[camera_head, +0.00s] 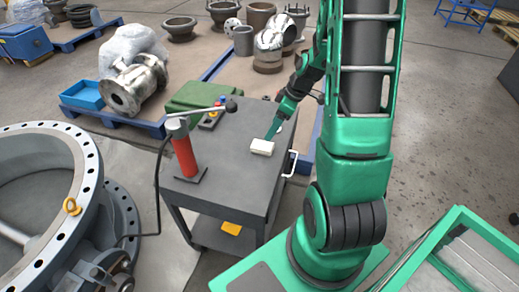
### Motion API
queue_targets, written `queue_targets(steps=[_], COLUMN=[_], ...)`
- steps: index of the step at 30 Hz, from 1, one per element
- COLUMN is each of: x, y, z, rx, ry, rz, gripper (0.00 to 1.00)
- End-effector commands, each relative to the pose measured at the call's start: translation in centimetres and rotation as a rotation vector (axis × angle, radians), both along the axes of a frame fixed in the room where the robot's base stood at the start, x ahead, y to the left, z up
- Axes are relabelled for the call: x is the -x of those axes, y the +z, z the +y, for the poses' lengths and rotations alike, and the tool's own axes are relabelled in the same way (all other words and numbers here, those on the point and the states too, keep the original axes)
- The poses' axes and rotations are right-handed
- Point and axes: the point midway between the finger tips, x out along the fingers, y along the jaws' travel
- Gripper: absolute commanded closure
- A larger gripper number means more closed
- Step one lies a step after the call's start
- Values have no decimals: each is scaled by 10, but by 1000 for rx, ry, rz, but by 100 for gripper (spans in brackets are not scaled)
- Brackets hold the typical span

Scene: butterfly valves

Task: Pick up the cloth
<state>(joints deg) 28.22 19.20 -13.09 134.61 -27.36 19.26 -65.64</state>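A small white folded piece (262,147), which looks like the cloth, lies on the grey top of the cart (232,150), near its right edge. My gripper (270,138) points down at the cloth from behind and above, with its tip at the cloth's far edge. I cannot tell whether it touches the cloth. The fingers are seen edge-on and small, so their opening does not show.
A red hand pump (184,155) with a long lever stands on the cart's left side. A green case (200,96) sits at the back. A white handle (291,163) sticks out on the right. A large flanged valve ring (88,165) stands left of the cart.

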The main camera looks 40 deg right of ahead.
Motion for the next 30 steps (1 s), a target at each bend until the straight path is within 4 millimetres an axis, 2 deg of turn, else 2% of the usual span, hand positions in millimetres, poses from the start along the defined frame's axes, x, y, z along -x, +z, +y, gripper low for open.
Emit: queue_targets(steps=[15,23,30], x=[-21,-24,-30], y=[-54,-68,-97], z=[11,13,15], rx=[-3,-3,-3], ry=[33,33,35], rz=[-21,-21,-20], gripper=[31,31,31])
